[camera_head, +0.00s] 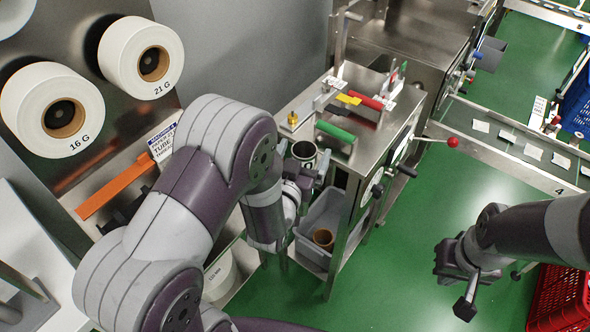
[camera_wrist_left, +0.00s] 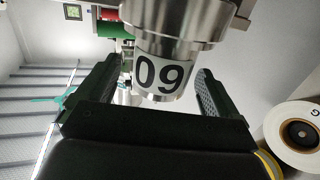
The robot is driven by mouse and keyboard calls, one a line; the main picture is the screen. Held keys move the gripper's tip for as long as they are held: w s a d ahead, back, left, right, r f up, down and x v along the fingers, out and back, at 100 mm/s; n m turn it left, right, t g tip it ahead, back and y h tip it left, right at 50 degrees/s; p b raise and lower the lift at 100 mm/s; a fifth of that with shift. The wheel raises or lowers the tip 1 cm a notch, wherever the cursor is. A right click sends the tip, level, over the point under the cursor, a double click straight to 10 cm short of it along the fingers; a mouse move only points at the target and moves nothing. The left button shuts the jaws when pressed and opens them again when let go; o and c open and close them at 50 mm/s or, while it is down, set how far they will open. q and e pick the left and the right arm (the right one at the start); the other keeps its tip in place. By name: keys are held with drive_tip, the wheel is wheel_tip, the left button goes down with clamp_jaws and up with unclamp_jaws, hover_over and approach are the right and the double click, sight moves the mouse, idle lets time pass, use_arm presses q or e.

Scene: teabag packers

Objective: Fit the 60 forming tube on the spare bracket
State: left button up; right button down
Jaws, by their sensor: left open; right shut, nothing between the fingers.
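The forming tube is a shiny steel tube with a wide collar. In the left wrist view its white label (camera_wrist_left: 160,75) reads 60 upside down. In the head view the tube's dark round mouth (camera_head: 304,151) shows beside the steel cabinet. My left gripper (camera_head: 297,188) is open just below it; in the left wrist view its fingers (camera_wrist_left: 155,95) stand on either side of the tube, with a gap at the left finger. My right gripper (camera_head: 467,300) is shut and empty, over the green floor at the right. I cannot pick out the spare bracket for certain; my left arm hides part of the machine.
The steel cabinet (camera_head: 388,135) carries green, red and yellow handled parts. A grey bin (camera_head: 313,222) with a brown ring stands below. Paper rolls marked 16 G (camera_head: 30,108) and 21 G (camera_head: 122,62) hang at left, above an orange bar (camera_head: 110,188). A red crate (camera_head: 555,298) stands lower right.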

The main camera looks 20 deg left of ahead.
use_arm(q)
drive_tip(key=s, duration=1)
drive_tip(key=shift+a+r+b, duration=0.15)
drive_tip(key=shift+r+b, duration=0.15)
drive_tip(key=shift+b, duration=0.15)
